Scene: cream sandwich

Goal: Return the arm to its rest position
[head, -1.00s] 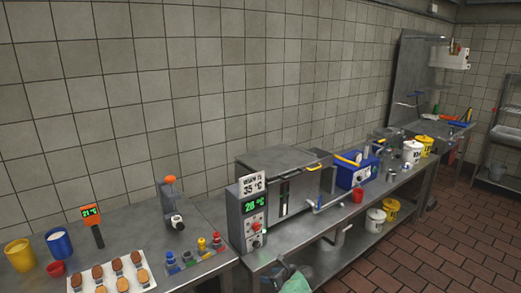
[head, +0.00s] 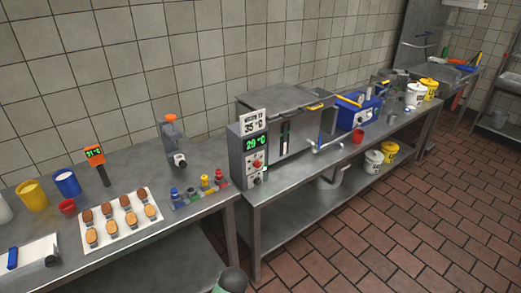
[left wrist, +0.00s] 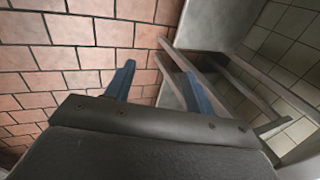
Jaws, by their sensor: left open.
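My left gripper (left wrist: 160,85) shows in the left wrist view with its two blue fingers spread apart and nothing between them. Beyond it are the red brick floor and metal table legs. In the head view a small rounded grey-green part at the bottom edge is likely my arm; no gripper fingers show there. My right gripper is in neither view. A white tray (head: 108,243) with several brown and golden cookie halves lies on the left table (head: 160,240).
The oven-like machine (head: 285,125) with a 29 °C display stands on the right table. A blue box (head: 357,112), a red cup (head: 358,136) and buckets (head: 415,95) stand farther along. Blue and yellow cups (head: 32,196) stand at the left. The brick floor (head: 400,220) at right is clear.

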